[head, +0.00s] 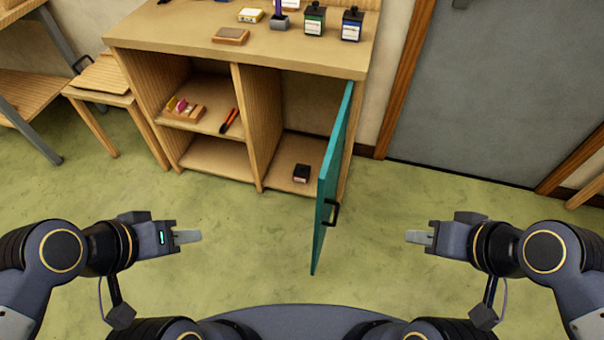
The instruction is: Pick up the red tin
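A small dark container (301,173) with a hint of red and a pale label stands on the floor of the cabinet's right compartment; it is the only thing seen that may be the red tin, and its colour is too dark to be sure. The teal door (333,180) of that compartment stands open, swung out toward me. My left gripper (189,237) is in front of the cabinet at the left, pointing right, touching nothing. My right gripper (418,238) is right of the door, pointing left, touching nothing. The finger gaps do not show clearly.
The open door with its black handle (332,213) juts out between my grippers. The cabinet (180,40) has a shelf with a wooden rack (184,111) and an orange-black tool (229,120). Green-labelled (314,20) and blue-labelled (352,25) bottles stand on top. A stool (100,80) is at left.

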